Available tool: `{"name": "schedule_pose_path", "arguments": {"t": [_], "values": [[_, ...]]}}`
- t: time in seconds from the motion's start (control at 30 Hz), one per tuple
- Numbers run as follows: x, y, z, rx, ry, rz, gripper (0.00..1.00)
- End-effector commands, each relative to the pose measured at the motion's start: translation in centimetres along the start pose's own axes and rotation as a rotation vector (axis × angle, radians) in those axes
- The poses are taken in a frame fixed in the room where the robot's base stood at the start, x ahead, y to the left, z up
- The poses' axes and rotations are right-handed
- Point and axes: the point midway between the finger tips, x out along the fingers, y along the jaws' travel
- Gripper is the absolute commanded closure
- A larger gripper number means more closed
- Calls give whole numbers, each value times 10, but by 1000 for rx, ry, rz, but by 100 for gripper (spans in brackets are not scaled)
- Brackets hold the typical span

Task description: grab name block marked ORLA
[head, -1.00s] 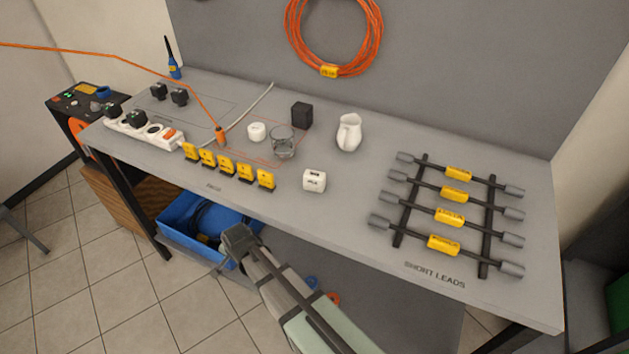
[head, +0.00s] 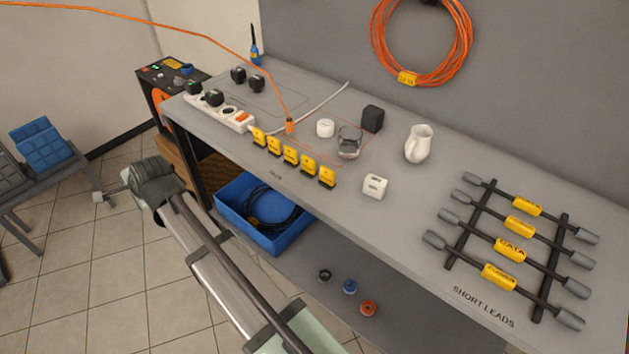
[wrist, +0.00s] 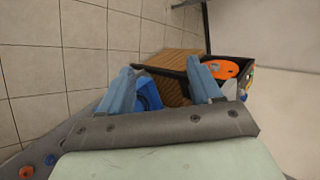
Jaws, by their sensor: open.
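A small white block (head: 375,186) with dark marks on its faces stands on the grey bench near its front edge, right of the yellow markers. Its lettering is too small to read for certain. My gripper (head: 103,196) is off the bench's left front side, over the tiled floor and well away from the block. The wrist view shows its two blue-grey fingers (wrist: 160,70) spread apart with nothing held between them. The block is not in the wrist view.
Several yellow numbered markers (head: 291,155) stand along the bench's front edge. A glass (head: 349,143), white jug (head: 418,143) and black cube (head: 372,118) stand behind the block. A lead rack (head: 510,245) lies to the right. A blue bin (head: 265,212) is below.

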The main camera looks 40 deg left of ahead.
Motion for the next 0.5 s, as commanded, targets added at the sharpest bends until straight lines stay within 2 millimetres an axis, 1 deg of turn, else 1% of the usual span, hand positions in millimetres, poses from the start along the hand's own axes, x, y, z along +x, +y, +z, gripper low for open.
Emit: {"name": "schedule_pose_path", "arguments": {"t": [0.03, 0.07, 0.1, 0.17, 0.27, 0.37, 0.47, 0.5], "values": [[-8, -7, -6, 23, 4, 3, 36], [-13, -9, -11, 41, 8, 9, 36], [-20, -12, -21, 67, 17, 18, 36], [-29, -13, -36, 104, 31, 37, 36], [-45, -12, -63, 163, 58, 68, 36], [-62, -7, -96, 229, 95, 107, 36], [-85, 1, -136, 310, 140, 151, 36], [-96, 6, -154, 348, 162, 172, 36]]}}
